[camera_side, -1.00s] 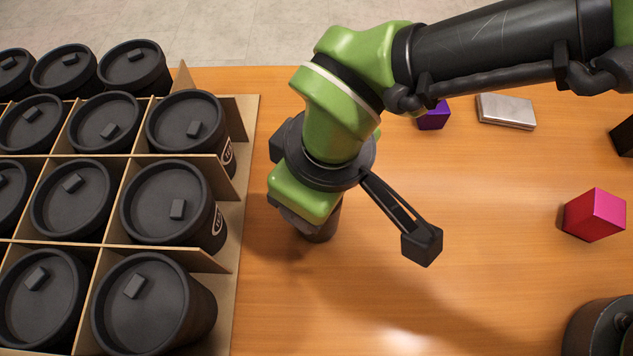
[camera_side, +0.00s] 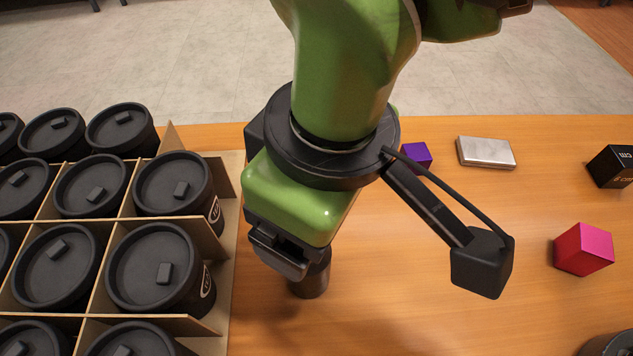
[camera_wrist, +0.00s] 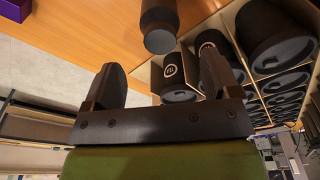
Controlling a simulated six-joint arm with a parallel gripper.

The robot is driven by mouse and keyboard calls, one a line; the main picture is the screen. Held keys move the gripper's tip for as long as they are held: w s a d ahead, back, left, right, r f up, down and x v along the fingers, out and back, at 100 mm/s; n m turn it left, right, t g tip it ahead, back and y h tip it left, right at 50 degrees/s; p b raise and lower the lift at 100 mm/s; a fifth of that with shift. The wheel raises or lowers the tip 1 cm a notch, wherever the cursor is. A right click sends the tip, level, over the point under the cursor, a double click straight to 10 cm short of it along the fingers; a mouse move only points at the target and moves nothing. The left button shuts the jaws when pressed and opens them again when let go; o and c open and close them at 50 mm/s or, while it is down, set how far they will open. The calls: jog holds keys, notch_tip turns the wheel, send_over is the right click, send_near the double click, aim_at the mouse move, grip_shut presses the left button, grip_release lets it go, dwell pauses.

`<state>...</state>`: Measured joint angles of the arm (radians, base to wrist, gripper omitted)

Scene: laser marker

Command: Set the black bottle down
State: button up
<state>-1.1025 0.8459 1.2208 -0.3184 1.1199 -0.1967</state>
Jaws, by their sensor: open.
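The black bottle (camera_side: 311,278) stands on the wooden table below my gripper (camera_side: 283,255), to the right of the cardboard crate; its upper part is hidden behind my gripper in the side view. In the wrist view the bottle (camera_wrist: 158,24) is just beyond the fingertips, with its round cap toward me. My gripper (camera_wrist: 163,75) is open, its two fingers spread wide with nothing between them.
A divided cardboard crate (camera_side: 226,250) with several black lidded cups is close on the left. A purple cube (camera_side: 416,155), a silver box (camera_side: 486,152), a black box (camera_side: 612,166) and a pink cube (camera_side: 584,249) lie to the right. The table between is clear.

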jog(key=shift+s+d+r, duration=0.15)
jog(key=shift+r, duration=1.35)
jog(key=w+d+r+m+t+y, duration=0.1)
jog(key=w+d+r+m, duration=0.25)
jog(key=d+r, duration=0.45)
jog(key=w+d+r+m+t+y, duration=0.15)
jog(key=d+r+m, duration=0.3)
jog(key=d, duration=0.75)
jog(key=s+d+m+t+h, duration=0.1)
jog(key=s+d+m+t, duration=0.1)
jog(key=d, duration=0.5)
jog(key=s+d+m+t, duration=0.2)
jog(key=s+d+m, duration=0.3)
jog(key=s+d, duration=0.2)
jog(key=shift+s+f+m+h, duration=0.25)
jog(key=shift+f+m+h, duration=0.05)
jog(key=shift+f+h, duration=0.05)
